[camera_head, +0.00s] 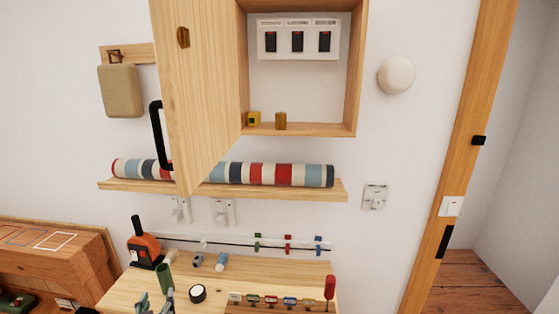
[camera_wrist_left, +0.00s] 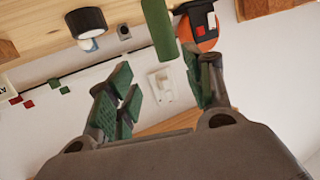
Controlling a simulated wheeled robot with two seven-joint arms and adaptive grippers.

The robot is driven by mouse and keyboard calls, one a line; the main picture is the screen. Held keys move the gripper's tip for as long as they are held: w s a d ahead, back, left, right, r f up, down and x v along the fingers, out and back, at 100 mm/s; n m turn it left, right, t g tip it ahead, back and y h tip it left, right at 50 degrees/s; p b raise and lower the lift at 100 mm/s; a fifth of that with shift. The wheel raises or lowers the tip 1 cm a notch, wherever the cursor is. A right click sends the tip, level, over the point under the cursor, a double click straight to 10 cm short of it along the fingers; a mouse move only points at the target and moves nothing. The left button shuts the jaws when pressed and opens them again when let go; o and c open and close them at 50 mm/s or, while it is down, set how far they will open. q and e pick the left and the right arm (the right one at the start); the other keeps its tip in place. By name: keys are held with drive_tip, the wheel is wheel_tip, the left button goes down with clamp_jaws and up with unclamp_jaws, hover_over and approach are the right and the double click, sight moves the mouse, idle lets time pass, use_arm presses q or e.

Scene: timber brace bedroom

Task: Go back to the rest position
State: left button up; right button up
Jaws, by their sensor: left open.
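My left gripper (camera_head: 155,302) shows at the bottom edge of the head view, over the front of the wooden worktop (camera_head: 255,272). In the left wrist view its green-padded fingers (camera_wrist_left: 163,80) are spread apart with nothing between the pads. A green cylinder (camera_head: 164,278) stands on the worktop close to the gripper; in the wrist view it (camera_wrist_left: 159,30) shows beyond the gap between the fingers. I cannot tell whether a finger touches it. My right gripper is in neither view.
The worktop also holds an orange-and-black tool (camera_head: 146,247), a black-and-white round piece (camera_head: 198,293) and a red-handled screwdriver (camera_head: 330,287). Above, a cabinet door (camera_head: 205,90) hangs open, with a striped roll (camera_head: 270,174) on the shelf below. A doorway lies at right.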

use_arm(q)
drive_tip(key=s+d+f+m+g+h, duration=0.2)
drive_tip(key=s+d+f+m+g, duration=0.15)
drive_tip(key=s+d+g, duration=0.45)
drive_tip(key=s+d+f+m+g+h, duration=0.25)
drive_tip(key=s+d+f, duration=0.25)
drive_tip(key=s, duration=0.7)
wheel_tip(320, 180, down, 32)
drive_tip(key=s+f+g, duration=0.1)
drive_tip(key=s+g, duration=0.1)
drive_tip(key=s, duration=0.1)
drive_tip(key=s+a+f, duration=0.2)
drive_tip(key=s+f, duration=0.7)
drive_tip(key=s, duration=0.2)
drive_tip(key=s+a+f+g, duration=0.1)
drive_tip(key=s+a+f, duration=0.1)
drive_tip(key=s+f, duration=0.8)
drive_tip(key=shift+s+f+n, duration=0.25)
drive_tip(key=shift+s+n, duration=0.05)
drive_tip(key=shift+s, duration=0.15)
